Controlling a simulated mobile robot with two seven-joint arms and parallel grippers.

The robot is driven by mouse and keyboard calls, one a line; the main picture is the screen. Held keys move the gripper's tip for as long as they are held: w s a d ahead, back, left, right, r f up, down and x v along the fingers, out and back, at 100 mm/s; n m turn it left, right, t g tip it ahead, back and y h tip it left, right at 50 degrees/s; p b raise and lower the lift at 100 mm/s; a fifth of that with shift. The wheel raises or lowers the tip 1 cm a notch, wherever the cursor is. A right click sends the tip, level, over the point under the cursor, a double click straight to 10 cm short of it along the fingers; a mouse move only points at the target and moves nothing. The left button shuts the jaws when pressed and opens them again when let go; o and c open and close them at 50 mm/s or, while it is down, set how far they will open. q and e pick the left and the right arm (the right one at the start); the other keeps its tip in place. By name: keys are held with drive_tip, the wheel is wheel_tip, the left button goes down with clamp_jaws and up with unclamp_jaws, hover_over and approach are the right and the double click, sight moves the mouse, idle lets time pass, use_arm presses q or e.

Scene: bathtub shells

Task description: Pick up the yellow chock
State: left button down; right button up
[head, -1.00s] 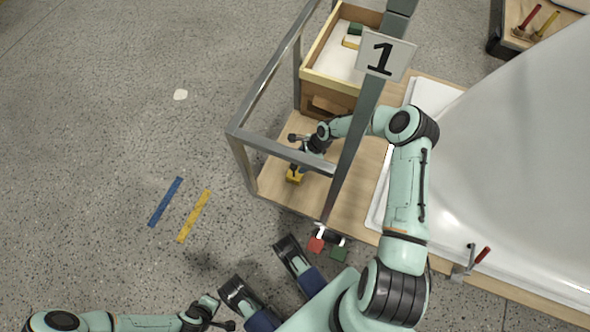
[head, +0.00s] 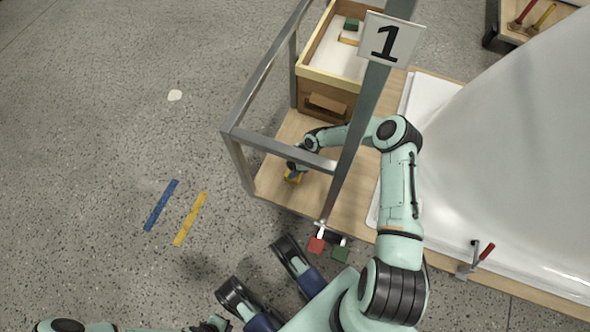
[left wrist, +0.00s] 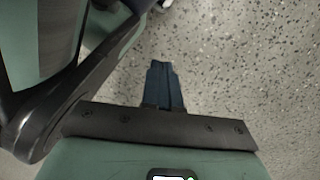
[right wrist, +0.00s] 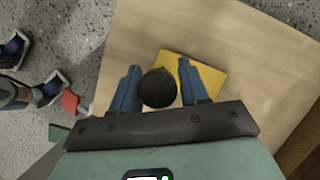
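The yellow chock (head: 293,176) lies on the wooden platform inside the grey metal frame. In the right wrist view the yellow chock (right wrist: 205,72) shows as a flat yellow shape with a round black knob (right wrist: 158,88) over it. My right gripper (right wrist: 160,80) is open, its blue fingers apart on either side of the knob. My left gripper (left wrist: 165,68) is shut and empty above the floor, far from the chock.
A metal post with a "1" sign (head: 390,40) and the frame's bars (head: 235,160) stand close around my right arm. A wooden box (head: 335,80) with blocks is behind. A white tub shell (head: 490,150) fills the right.

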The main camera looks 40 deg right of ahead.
clamp_jaws()
